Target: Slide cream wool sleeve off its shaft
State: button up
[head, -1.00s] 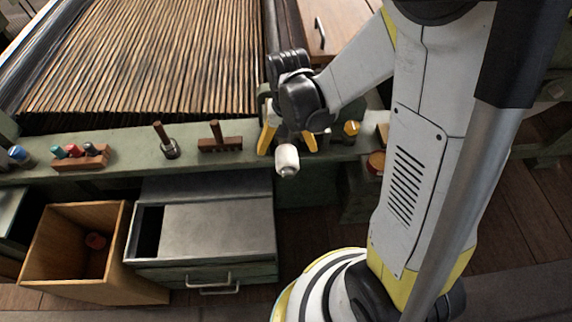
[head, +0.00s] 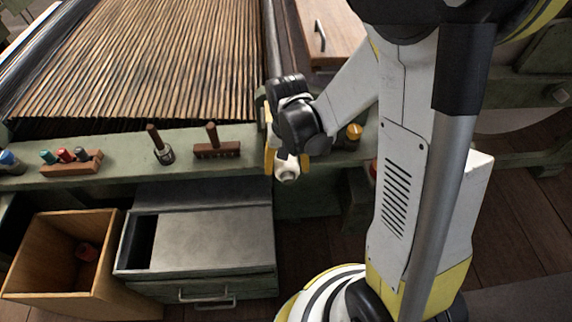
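A cream, roughly cylindrical piece (head: 287,170), which looks like the wool sleeve, shows at the bench's front edge with a round end toward the camera. My gripper (head: 287,160) is above it, with a yellow finger on either side. The fingers are close to its sides, but I cannot tell whether they touch it. The shaft is hidden behind the sleeve and my gripper.
The green bench rail (head: 110,172) carries a rack of colored spools (head: 72,162), an upright dark tool (head: 160,145) and a wooden T-shaped piece (head: 215,142). Below stand an open wooden box (head: 40,285) with a red item inside and a grey-topped drawer unit (head: 210,245).

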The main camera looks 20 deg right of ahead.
jog(key=c, duration=0.5)
jog(key=shift+s, duration=0.1)
jog(key=shift+s+a, duration=0.6)
jog(key=shift+s, duration=1.15)
jog(key=shift+s+a, duration=0.55)
jog(key=shift+s, duration=1.25)
jog(key=shift+s+a, duration=0.6)
jog(key=shift+s, duration=1.15)
jog(key=shift+r, duration=0.1)
jog(key=shift+s+a+r+p, duration=0.2)
jog(key=shift+s+r+p, duration=0.25)
jog(key=shift+s, duration=0.2)
jog(key=shift+s+a+r+p, duration=0.25)
jog(key=shift+s+r+p, duration=0.25)
jog(key=shift+s, duration=0.1)
jog(key=shift+s+a+r+p, duration=0.2)
jog(key=shift+s+r+p, duration=0.25)
jog(key=shift+s, duration=0.2)
